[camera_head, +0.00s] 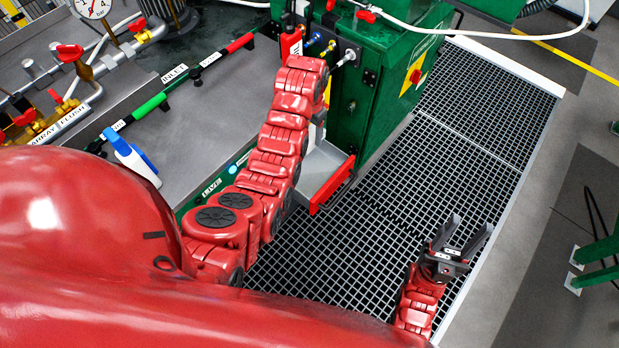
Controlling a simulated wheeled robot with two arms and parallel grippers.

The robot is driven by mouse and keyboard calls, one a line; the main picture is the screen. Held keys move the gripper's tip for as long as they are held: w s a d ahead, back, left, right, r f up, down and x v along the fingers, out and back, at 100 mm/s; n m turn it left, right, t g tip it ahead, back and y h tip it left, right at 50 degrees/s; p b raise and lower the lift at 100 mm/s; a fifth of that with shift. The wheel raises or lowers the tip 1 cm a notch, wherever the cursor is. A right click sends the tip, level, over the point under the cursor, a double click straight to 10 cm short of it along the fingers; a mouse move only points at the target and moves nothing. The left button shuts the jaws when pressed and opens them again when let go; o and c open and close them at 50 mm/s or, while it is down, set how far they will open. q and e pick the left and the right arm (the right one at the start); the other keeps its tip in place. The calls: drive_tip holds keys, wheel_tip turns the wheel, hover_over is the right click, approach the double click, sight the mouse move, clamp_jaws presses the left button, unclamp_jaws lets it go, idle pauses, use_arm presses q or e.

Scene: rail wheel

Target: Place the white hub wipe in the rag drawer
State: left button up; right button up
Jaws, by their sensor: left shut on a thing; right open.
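My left arm reaches up the middle of the head view and bends over at its top. My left gripper (320,116) is mostly hidden behind the arm links, above an open grey drawer with a red front edge (332,186). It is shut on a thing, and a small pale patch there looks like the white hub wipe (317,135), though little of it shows. I cannot tell whether it touches the drawer. The drawer sticks out from the base of the green cabinet. My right gripper (464,238) is open and empty over the floor grating at the lower right.
The green cabinet (385,85) with valves and hoses stands behind the drawer. A grey bench (215,115) at the left carries a blue-and-white spray bottle (130,158), and red and green handles. The floor grating (420,165) is clear between the arms.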

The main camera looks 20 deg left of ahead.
use_arm(q)
wheel_tip(320, 180, down, 22)
drive_tip(key=b, duration=1.2)
drive_tip(key=shift+f+b, duration=0.25)
drive_tip(key=shift+b, duration=0.15)
drive_tip(key=shift+f+b, duration=0.35)
drive_tip(key=shift+f, duration=2.15)
drive_tip(key=o, duration=1.2)
drive_tip(key=shift+r+p, duration=0.6)
drive_tip(key=shift+r, duration=5.45)
